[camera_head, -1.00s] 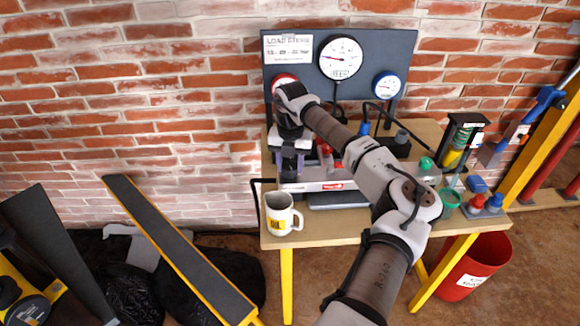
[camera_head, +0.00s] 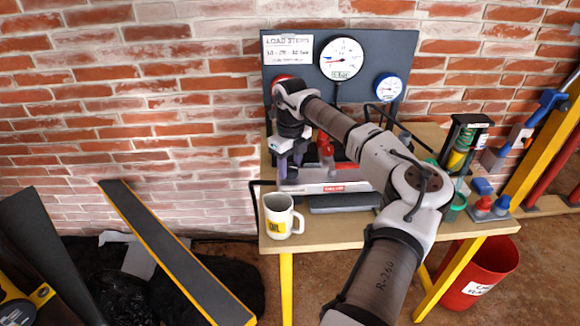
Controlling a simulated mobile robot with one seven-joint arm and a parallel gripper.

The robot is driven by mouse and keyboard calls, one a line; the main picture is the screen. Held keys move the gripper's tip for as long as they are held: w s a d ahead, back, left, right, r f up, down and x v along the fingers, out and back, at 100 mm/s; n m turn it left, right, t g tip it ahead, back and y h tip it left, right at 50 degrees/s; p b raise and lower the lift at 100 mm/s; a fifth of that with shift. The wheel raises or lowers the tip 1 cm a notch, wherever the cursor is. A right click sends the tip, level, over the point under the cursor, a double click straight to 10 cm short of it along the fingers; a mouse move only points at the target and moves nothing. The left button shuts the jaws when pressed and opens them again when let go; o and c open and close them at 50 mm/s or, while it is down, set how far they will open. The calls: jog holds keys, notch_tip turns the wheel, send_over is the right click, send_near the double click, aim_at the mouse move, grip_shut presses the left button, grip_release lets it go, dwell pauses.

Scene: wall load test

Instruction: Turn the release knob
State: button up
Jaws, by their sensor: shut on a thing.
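A hand pump (camera_head: 345,187) with a grey base and a red label lies on the wooden workbench (camera_head: 352,233). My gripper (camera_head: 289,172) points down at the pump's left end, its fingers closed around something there. The release knob is not clearly visible; it seems to be hidden between the fingers. A red part (camera_head: 326,150) stands just right of the gripper. A large white dial gauge (camera_head: 341,59) is on the dark panel behind, its needle pointing left.
A white mug (camera_head: 278,216) stands near the bench's front left corner. Red and blue fittings (camera_head: 490,200) and a green cup (camera_head: 456,208) sit at the right. A red bin (camera_head: 480,268) stands below right. A smaller blue-rimmed gauge (camera_head: 389,87) is on the panel.

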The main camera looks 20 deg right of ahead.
aim_at(290, 167)
jog(key=shift+n, duration=2.2)
jog(key=o, duration=1)
notch_tip(290, 167, up, 14)
jog(key=b, duration=0.2)
jog(key=shift+w+b, duration=0.1)
jog(key=shift+b, duration=0.2)
jog(key=shift+f, duration=0.1)
